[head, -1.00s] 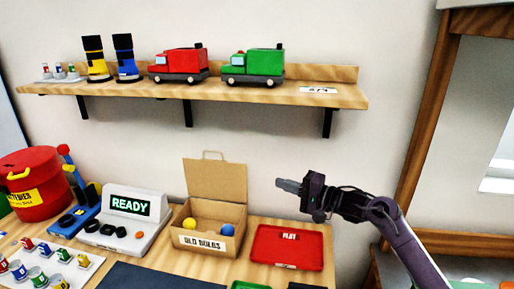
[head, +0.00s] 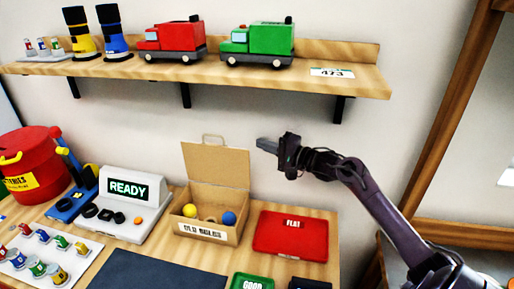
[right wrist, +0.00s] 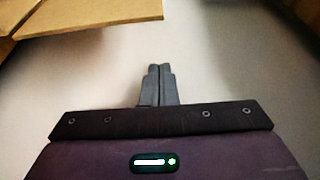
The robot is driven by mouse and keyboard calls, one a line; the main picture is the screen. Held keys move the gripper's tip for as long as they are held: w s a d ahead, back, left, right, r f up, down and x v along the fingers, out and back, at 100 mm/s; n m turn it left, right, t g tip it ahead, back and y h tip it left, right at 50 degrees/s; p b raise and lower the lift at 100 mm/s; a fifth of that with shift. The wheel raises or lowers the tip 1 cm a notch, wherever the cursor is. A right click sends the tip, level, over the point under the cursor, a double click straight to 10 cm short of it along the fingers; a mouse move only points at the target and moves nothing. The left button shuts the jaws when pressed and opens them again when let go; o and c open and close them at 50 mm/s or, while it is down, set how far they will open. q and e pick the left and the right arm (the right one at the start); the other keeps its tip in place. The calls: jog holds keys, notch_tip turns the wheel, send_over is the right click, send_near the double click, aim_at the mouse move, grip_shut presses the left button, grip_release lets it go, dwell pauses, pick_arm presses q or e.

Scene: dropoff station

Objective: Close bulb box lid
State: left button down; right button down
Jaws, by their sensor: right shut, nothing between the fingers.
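The cardboard bulb box (head: 205,234) stands on the table in the head view. Its lid (head: 216,165) is open and stands up at the back, with a handle loop on its top edge. A yellow bulb (head: 190,210) and a blue bulb (head: 229,218) lie inside. My right gripper (head: 262,145) is shut and empty, just right of the lid's upper right corner and apart from it in the picture. In the right wrist view the shut fingers (right wrist: 158,82) point at the pale wall, and a cardboard piece (right wrist: 90,14) shows at upper left. My left gripper is not in view.
A red tray (head: 291,236) lies right of the box and a READY console (head: 125,205) stands left. A dark mat (head: 160,272) and a green GOOD tray (head: 252,282) lie in front. A wooden shelf (head: 215,80) with toy trucks hangs above.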

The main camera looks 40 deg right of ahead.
jog(key=a+p, duration=0.1)
jog(key=a, duration=0.1)
jog(key=s+a+p, duration=0.1)
jog(key=shift+s+a+p, duration=0.1)
jog(key=shift+a+p, duration=0.3)
dwell(0.5)
